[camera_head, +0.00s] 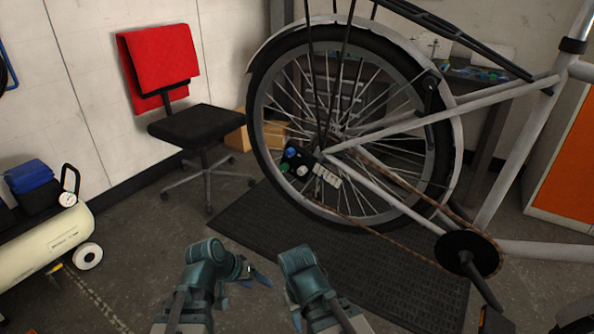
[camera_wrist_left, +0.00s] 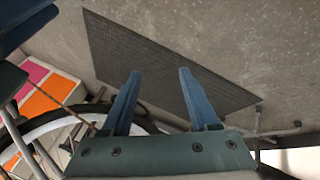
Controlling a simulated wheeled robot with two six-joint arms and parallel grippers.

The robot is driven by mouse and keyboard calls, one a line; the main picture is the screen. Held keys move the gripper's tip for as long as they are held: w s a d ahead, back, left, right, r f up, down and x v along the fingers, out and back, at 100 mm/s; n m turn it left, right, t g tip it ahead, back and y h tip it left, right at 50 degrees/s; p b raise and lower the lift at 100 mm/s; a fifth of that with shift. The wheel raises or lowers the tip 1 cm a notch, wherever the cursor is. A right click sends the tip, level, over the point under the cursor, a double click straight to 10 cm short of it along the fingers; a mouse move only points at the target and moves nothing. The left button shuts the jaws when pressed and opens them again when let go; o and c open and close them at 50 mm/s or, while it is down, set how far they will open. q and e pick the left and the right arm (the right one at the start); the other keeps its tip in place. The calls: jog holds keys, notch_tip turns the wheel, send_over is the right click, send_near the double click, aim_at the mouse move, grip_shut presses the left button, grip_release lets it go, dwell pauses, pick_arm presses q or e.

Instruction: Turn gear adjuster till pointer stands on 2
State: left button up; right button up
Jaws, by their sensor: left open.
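A small black gear unit sits at the hub of the rear wheel in the head view. The marks and any pointer are too small to read, and I cannot tell which knob is the gear adjuster. My left gripper (camera_head: 250,274) is low in the head view, well below the gear unit and apart from it. In the left wrist view its two blue fingers (camera_wrist_left: 160,85) stand apart with nothing between them. My right arm shows beside it, its fingers unclear.
The bike's rear wheel (camera_head: 262,110) stands over a dark mat (camera_head: 350,260). The chainring (camera_head: 468,256) and pedal crank are at the right. A black chair (camera_head: 195,122) with a red cloth (camera_head: 158,60) stands behind left. A cream compressor (camera_head: 45,245) is at the left edge.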

pick_arm(q)
jog(key=w+d+r+n+t+h, duration=0.2)
jog(key=w+r+t, duration=0.3)
jog(key=r, duration=0.5)
jog(key=w+d+r+n+t+h, duration=0.2)
jog(key=w+r+t+h, duration=0.2)
jog(key=r, duration=0.5)
jog(key=shift+w+d+r+n+t, duration=0.35)
jog(key=shift+w+t, duration=0.3)
jog(key=shift+t, duration=0.25)
jog(key=shift+w, duration=0.1)
